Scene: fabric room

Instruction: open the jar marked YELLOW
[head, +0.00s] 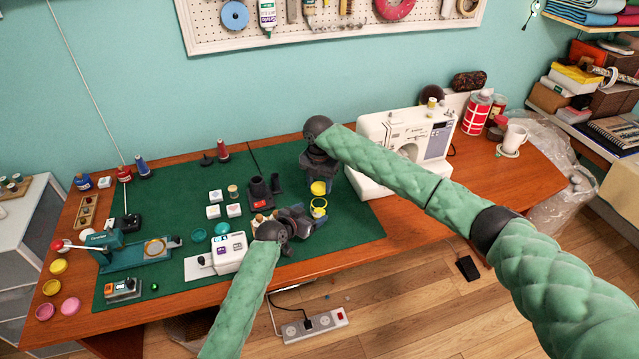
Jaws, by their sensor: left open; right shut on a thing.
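The jar (318,210) is a small clear pot with yellow at its mouth, standing on the green mat near its front right part. A yellow lid (319,188) shows just above it, apart from the jar's mouth. My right gripper (320,184) points down from behind and is shut on the yellow lid. My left gripper (318,218) is open, low beside the jar, with its fingers reaching from the left toward the jar's body. The jar's marking is too small to read, and its lower part is partly hidden by my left gripper.
The green mat (180,208) covers much of the wooden table. A white sewing machine (404,140) stands to the right. Left of my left gripper are a white device (230,250), several white blocks and a dark holder (260,191). A teal press (110,250) stands further left.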

